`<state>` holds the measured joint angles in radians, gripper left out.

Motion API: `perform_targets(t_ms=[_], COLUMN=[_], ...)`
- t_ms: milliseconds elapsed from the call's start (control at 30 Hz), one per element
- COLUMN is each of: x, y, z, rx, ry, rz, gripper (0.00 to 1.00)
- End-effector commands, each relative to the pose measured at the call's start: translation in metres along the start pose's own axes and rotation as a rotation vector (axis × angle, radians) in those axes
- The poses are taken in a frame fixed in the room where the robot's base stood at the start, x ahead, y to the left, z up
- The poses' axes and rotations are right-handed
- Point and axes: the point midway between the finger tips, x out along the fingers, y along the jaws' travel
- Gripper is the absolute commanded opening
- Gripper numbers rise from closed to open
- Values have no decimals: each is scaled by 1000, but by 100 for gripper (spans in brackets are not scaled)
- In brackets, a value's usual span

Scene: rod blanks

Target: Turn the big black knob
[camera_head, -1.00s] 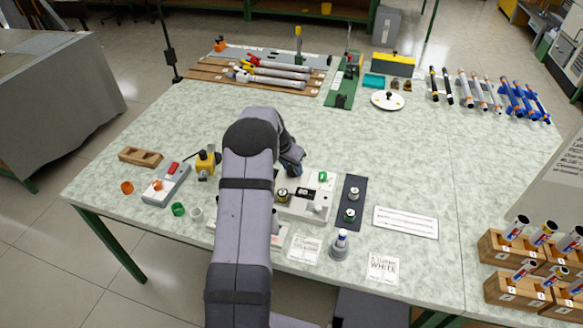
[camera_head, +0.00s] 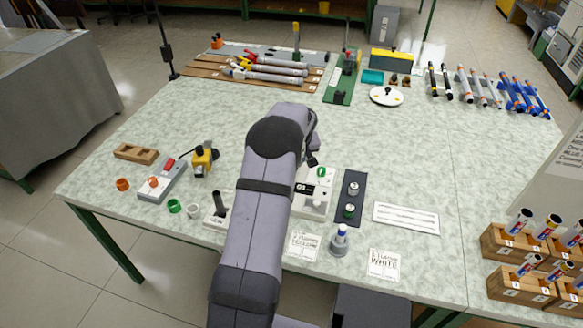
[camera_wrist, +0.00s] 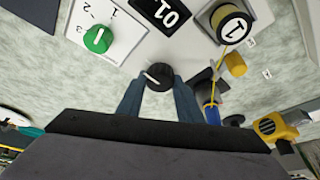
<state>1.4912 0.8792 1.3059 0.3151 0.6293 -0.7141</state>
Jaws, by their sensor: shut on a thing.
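The big black knob (camera_wrist: 158,77) shows in the wrist view with a white pointer line on its top. It stands at the edge of a white panel (camera_wrist: 127,52). My gripper (camera_wrist: 158,84) has its two blue-grey fingers closed around the knob, one on each side. In the head view my arm hides the knob and most of the gripper. The same panel (camera_head: 314,206) shows there to the right of my arm.
The panel carries a green knob (camera_wrist: 98,39), a dark digit display (camera_wrist: 162,12) and a round dial (camera_wrist: 231,26). A yellow device (camera_head: 203,160) stands to the left. A dark strip with two small parts (camera_head: 351,197) lies to the right.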

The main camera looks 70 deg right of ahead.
Motion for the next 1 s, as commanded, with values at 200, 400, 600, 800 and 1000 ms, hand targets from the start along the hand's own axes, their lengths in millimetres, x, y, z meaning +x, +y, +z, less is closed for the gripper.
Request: perform_targets(t_ms=[200, 400, 600, 800, 1000], x=[4, 2, 1, 1, 0], y=[3, 3, 3, 3, 4], z=[1, 0, 0, 0, 0], rx=[-163, -271, -328, -346, -347], ry=[1, 0, -2, -3, -4], rz=[-66, -110, -134, -141, -141], gripper=[10, 10, 10, 10, 10])
